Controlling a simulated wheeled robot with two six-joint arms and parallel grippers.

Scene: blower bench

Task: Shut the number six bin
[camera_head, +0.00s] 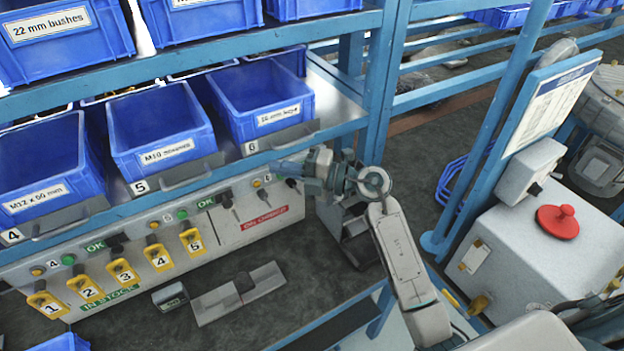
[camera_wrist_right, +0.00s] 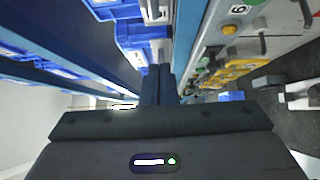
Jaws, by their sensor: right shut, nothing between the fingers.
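The number six bin (camera_head: 262,108) is an open blue bin at the right end of the middle row in the head view. Its "6" plate (camera_head: 251,147) and a metal handle are on the tray front (camera_head: 285,138) below it. The bin stands out from the shelf, roughly level with bin five. My right gripper (camera_head: 279,167) is shut and empty, just below and in front of that tray front. In the right wrist view its closed fingers (camera_wrist_right: 159,84) point along the rack; whether they touch anything cannot be told. My left gripper is not in view.
Bin five (camera_head: 165,135) and bin four (camera_head: 40,170) stand to the left. Below is a panel (camera_head: 225,225) with lamps, switches and yellow numbered tags. A blue post (camera_head: 380,90) rises right of bin six. A box with a red button (camera_head: 557,221) stands at right.

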